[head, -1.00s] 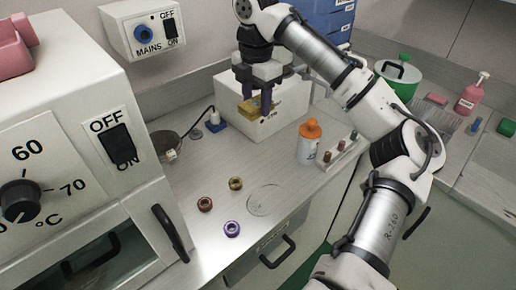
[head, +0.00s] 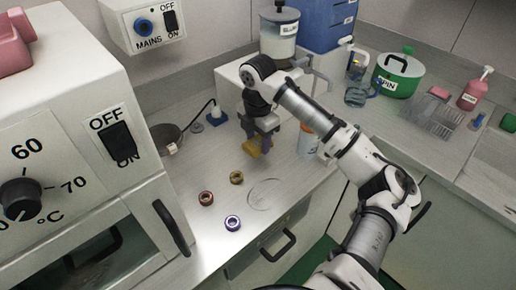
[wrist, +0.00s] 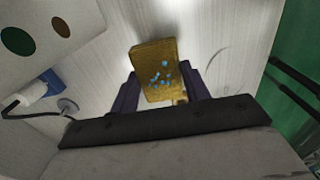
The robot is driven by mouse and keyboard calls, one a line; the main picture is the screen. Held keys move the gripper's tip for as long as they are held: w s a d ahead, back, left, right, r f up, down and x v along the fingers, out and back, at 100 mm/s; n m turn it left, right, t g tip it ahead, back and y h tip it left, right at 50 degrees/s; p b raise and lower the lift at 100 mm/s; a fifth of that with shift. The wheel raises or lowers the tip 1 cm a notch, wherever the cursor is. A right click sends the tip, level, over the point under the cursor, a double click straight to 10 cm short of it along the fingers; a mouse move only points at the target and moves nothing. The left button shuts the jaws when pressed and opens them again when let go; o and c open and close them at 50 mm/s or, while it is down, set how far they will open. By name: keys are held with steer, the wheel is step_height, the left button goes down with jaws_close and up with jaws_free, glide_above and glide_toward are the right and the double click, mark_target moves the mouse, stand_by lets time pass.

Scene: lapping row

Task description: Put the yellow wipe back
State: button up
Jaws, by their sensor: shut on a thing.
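The yellow wipe (head: 252,147) is between the two dark fingers of my gripper (head: 259,141). In the wrist view the wipe (wrist: 156,72) is a flat, yellow-brown pad with several light blue spots on its face. My gripper (wrist: 158,90) is shut on its sides. In the head view the wipe hangs low over the grey bench, in front of the white box. I cannot tell whether its lower edge touches the bench.
Brass (head: 236,177), brown (head: 206,198) and purple (head: 232,223) rings and a clear disc (head: 265,193) lie on the bench. An orange-topped bottle (head: 307,143) stands right of my gripper, partly hidden. A white box (head: 228,88) stands behind. A blue plug (head: 216,116) is to the left.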

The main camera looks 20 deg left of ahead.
mark_target(258, 150)
steer(key=shift+f, duration=2.1)
steer(key=o, duration=0.9)
step_height(258, 150, up, 12)
steer(key=shift+r+b, duration=0.1)
steer(key=shift+b, duration=0.45)
